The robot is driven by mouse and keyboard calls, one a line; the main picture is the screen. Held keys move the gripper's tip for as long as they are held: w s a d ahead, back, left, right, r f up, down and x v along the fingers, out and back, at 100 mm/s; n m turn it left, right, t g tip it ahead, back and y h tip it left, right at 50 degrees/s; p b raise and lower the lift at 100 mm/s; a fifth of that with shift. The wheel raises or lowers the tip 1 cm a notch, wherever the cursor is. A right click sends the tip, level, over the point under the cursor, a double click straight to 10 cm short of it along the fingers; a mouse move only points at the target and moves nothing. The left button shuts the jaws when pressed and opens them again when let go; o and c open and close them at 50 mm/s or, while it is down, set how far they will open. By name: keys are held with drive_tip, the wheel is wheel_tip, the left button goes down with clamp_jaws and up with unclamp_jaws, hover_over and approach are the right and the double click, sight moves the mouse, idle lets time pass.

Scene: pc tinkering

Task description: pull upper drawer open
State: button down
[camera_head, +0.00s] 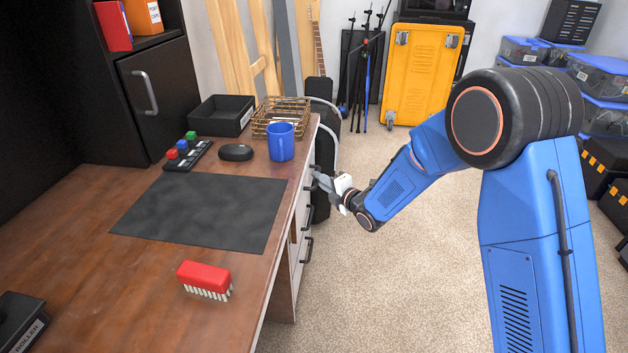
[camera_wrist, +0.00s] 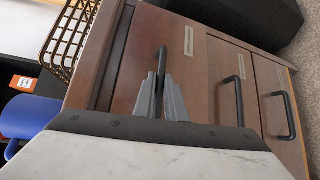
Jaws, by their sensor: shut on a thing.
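The upper drawer (camera_wrist: 186,85) is the topmost of several brown drawers in the desk, with a pale label on its front. In the wrist view it lies sideways, closest to the desktop edge. Its dark bar handle (camera_wrist: 161,58) sits between the fingertips of my gripper (camera_wrist: 164,92), which is shut on it. A dark strip shows between the drawer front and the desktop; I cannot tell how far the drawer stands out.
Two lower handles (camera_wrist: 239,100) and (camera_wrist: 282,115) are close by. On the desktop (camera_head: 75,262) a blue mug (camera_head: 281,143) and a wire basket (camera_head: 273,122) stand near the edge above the drawers. The carpet (camera_head: 400,270) right of the desk is free.

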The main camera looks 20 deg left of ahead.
drive_tip(key=w+d, duration=0.3)
drive_tip(key=d, duration=1)
drive_tip(key=w+d, duration=0.3)
drive_tip(key=d, duration=0.9)
drive_tip(key=shift+d, duration=0.4)
drive_tip(key=c, duration=1.8)
unclamp_jaws()
drive_tip(key=v, duration=1.7)
drive_tip(key=shift+s+d, duration=0.15)
drive_tip(key=shift+r, duration=0.1)
